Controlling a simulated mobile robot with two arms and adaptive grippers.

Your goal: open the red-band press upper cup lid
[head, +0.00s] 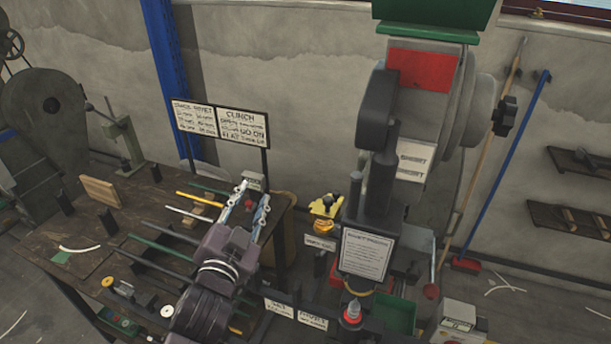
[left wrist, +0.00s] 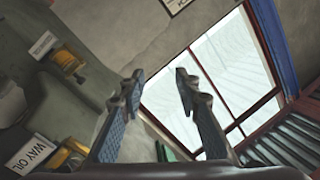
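The press with a red band (head: 420,68) stands right of centre in the head view. Two yellow cups sit on its left side, an upper one (head: 327,205) and a lower one (head: 322,226). The left wrist view shows two brass-yellow cups at its left, one near the top (left wrist: 68,62) and one near the bottom (left wrist: 68,155). I cannot tell the state of their lids. My left gripper (head: 254,194) is open and empty, left of the cups and apart from them. Its spread fingers also show in the left wrist view (left wrist: 160,88). My right gripper is not in view.
A workbench (head: 75,228) with several rods and a wooden block (head: 100,191) lies at the left. A sign board (head: 220,123) stands behind my left gripper. A green bin (head: 393,312) is low by the press. A WAY OIL label (left wrist: 27,155) is beside the lower cup.

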